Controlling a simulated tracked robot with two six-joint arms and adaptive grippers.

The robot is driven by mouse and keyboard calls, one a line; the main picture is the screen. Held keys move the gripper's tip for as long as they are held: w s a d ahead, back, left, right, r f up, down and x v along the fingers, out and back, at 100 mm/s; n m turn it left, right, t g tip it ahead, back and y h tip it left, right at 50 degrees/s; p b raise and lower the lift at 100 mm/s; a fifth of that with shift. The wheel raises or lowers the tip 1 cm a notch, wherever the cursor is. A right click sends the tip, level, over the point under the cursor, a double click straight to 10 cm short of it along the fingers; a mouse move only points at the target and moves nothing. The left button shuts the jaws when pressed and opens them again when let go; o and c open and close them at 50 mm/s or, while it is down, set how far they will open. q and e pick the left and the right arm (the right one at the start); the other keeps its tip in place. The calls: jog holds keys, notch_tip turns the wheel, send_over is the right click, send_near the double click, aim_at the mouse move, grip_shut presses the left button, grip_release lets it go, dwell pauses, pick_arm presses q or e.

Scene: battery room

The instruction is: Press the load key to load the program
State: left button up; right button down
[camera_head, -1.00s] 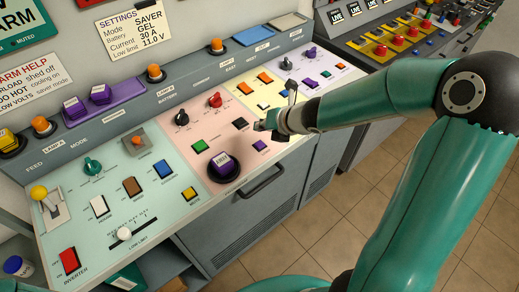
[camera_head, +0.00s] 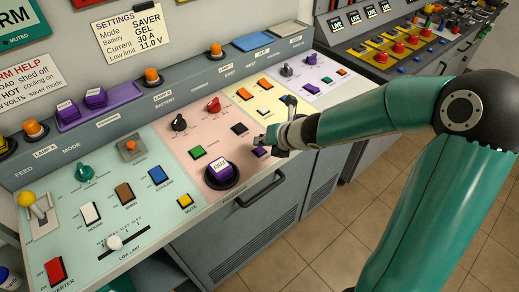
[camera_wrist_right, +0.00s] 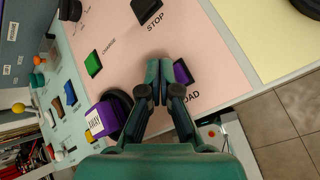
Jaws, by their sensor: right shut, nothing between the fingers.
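The load key is a small purple key (camera_head: 261,152) on the pink panel, near its front edge. In the right wrist view the purple key (camera_wrist_right: 183,72) shows beside the fingertips, with the partly covered lettering "...OAD" by it. My right gripper (camera_head: 261,140) is shut and empty, its tips just above and beside the key. In the wrist view the closed fingertips (camera_wrist_right: 159,68) overlap the key's near side. I cannot tell whether they touch it. My left gripper is not in view.
A large purple block in a dark ring (camera_head: 218,170) stands left of the key. A green key (camera_head: 197,152) and a dark stop key (camera_head: 239,129) are close by. A drawer-style handle (camera_head: 260,190) juts from the cabinet front below. Floor to the right is clear.

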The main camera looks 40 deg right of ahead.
aim_at(261, 151)
jog(key=shift+f, duration=0.1)
dwell(0.7)
jog(key=shift+f+b, duration=0.3)
jog(key=shift+b, duration=0.1)
jog(key=shift+f+b, duration=0.5)
dwell(0.6)
jog(key=shift+r, duration=0.1)
jog(key=shift+r+p, duration=0.85)
notch_tip(261, 151, up, 5)
jog(key=p, duration=0.5)
dwell(0.8)
